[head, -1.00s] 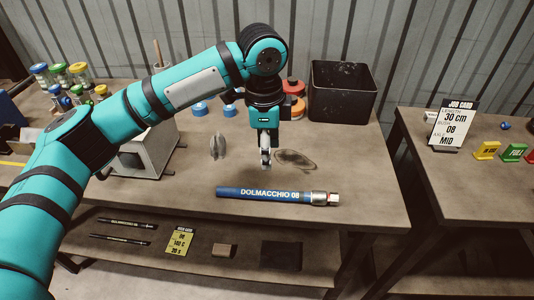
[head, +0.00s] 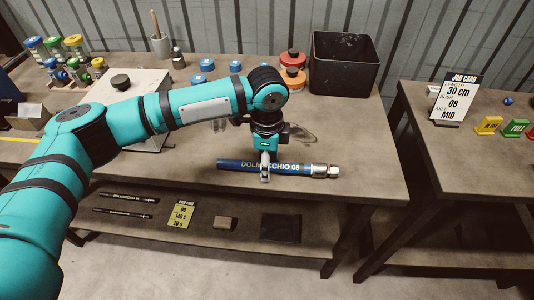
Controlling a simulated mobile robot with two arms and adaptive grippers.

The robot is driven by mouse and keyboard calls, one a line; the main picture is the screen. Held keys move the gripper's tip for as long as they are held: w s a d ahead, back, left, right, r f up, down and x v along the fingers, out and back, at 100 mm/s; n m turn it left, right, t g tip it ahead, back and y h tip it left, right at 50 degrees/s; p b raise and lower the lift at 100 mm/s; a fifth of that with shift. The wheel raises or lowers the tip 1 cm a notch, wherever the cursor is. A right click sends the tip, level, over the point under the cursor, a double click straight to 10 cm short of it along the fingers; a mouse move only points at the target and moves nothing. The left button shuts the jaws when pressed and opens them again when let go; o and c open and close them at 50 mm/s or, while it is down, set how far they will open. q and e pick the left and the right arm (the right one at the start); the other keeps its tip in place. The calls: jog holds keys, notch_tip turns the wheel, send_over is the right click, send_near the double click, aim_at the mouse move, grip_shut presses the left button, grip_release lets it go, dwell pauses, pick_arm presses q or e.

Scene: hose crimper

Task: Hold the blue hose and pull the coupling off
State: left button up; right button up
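The blue hose (head: 225,164) lies along the front of the workbench, with white "DOLMACCHIO 08" lettering partly covered by my gripper. The silver metal coupling (head: 326,171) is on the hose's right end. My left gripper (head: 265,173) points down at the middle of the hose, with a finger in front of the hose. I see it nearly edge-on, so I cannot tell whether the fingers are closed on the hose. My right gripper is not in view.
A black bin (head: 344,64) stands at the back right of the bench (head: 370,150), beside orange and red discs (head: 292,68). A job card (head: 455,99) stands on the right table. A lower shelf (head: 150,235) holds small items. Bench space right of the coupling is clear.

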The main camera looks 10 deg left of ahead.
pick_arm(q)
jog(key=shift+f, duration=0.1)
grip_shut()
dwell(0.6)
dwell(0.6)
